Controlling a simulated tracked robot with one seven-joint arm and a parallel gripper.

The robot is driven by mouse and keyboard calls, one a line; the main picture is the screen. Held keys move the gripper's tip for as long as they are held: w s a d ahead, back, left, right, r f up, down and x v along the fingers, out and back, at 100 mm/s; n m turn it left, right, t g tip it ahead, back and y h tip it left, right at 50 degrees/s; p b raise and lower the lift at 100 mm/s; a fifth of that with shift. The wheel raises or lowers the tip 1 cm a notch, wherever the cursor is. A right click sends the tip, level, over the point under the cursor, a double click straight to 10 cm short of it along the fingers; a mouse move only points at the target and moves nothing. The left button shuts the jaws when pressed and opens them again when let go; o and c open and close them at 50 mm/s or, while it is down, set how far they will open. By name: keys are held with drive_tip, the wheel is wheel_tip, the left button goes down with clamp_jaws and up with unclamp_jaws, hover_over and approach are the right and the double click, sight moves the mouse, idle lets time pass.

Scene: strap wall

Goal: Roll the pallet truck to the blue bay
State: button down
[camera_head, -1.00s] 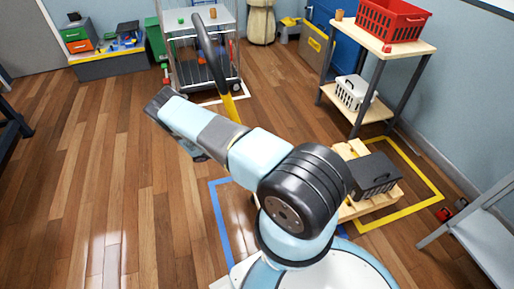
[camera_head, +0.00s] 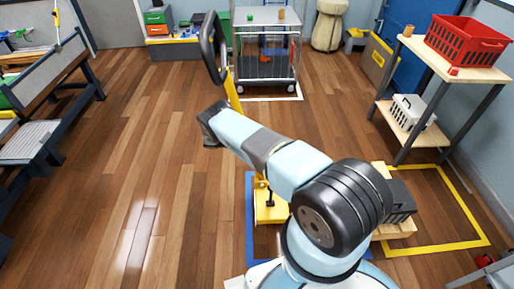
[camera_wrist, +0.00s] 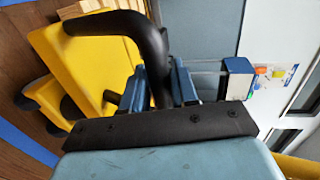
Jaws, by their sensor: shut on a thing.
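The pallet truck has a black loop handle (camera_head: 212,45) on a yellow tiller (camera_head: 232,95) and a yellow body (camera_head: 268,207) low on the floor. My gripper (camera_wrist: 158,92) is shut on the black handle in the wrist view, with a blue finger on each side of it. In the head view my arm hides the grip and much of the truck. I cannot tell how fully the truck lies inside.
A wooden pallet (camera_head: 397,229) with a dark box (camera_head: 401,200) stands right, partly within a yellow taped outline (camera_head: 462,194). A shelf (camera_head: 452,62) holds a red basket (camera_head: 466,40). A wire cage cart (camera_head: 265,60) stands behind. The left floor is clear up to a workbench (camera_head: 35,140).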

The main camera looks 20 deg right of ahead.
drive_tip(key=f+v, duration=0.2)
drive_tip(key=v, duration=0.7)
drive_tip(key=shift+a+f, duration=0.15)
drive_tip(key=shift+f, duration=0.1)
drive_tip(key=c, duration=1)
unclamp_jaws()
drive_tip(key=shift+c, duration=0.2)
drive_tip(key=shift+r, duration=0.1)
